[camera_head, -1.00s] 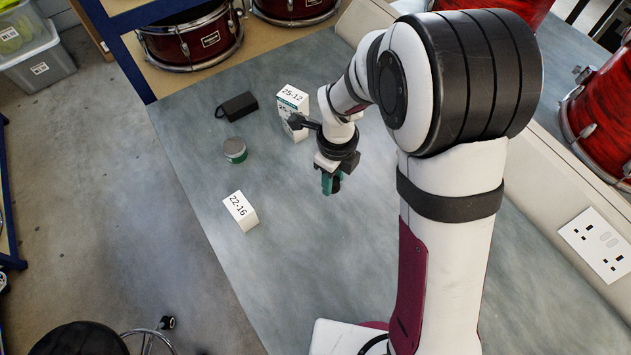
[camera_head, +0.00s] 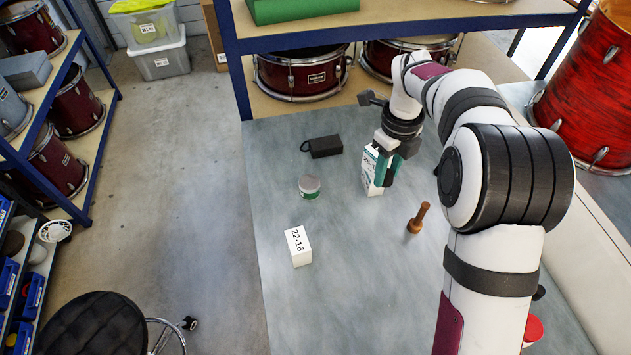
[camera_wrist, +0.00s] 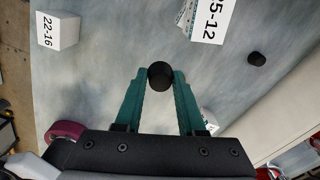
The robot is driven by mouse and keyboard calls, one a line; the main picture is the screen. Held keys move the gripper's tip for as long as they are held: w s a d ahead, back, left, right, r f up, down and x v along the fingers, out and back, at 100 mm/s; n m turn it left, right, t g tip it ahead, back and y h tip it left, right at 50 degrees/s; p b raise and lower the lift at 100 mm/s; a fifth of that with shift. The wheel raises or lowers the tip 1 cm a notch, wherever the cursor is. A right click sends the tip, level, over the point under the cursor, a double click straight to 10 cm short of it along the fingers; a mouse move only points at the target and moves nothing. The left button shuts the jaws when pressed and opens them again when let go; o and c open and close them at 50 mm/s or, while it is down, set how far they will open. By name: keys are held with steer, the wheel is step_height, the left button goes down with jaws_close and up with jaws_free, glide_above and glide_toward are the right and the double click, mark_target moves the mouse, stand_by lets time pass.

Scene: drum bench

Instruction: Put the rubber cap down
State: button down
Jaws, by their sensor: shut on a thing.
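The rubber cap (camera_wrist: 161,76) is a small, dark, round piece held between the green fingertips of my gripper (camera_wrist: 160,82) in the wrist view. In the head view my gripper (camera_head: 384,168) hangs with its fingers down, in front of the white and teal boxes (camera_head: 370,181). The cap cannot be made out there. The wrist view shows bare grey bench around the fingertips; how high the cap is above it I cannot tell.
The box marked 22-16 (camera_head: 298,246) and a grey-green tin (camera_head: 309,187) stand to the left. A black case (camera_head: 323,146) lies behind. A brown wooden piece (camera_head: 417,218) stands front right of the gripper. Another small dark piece (camera_wrist: 257,59) shows in the wrist view. The near bench is clear.

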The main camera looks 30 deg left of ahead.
steer(key=a, duration=0.7)
glide_above(309, 182)
step_height(309, 182, down, 6)
steer(key=shift+w+d+r, duration=0.1)
steer(key=shift+d, duration=0.05)
step_height(309, 182, down, 4)
steer(key=shift+f, duration=0.1)
steer(key=shift+f, duration=0.1)
steer(key=c, duration=0.5)
jaws_free()
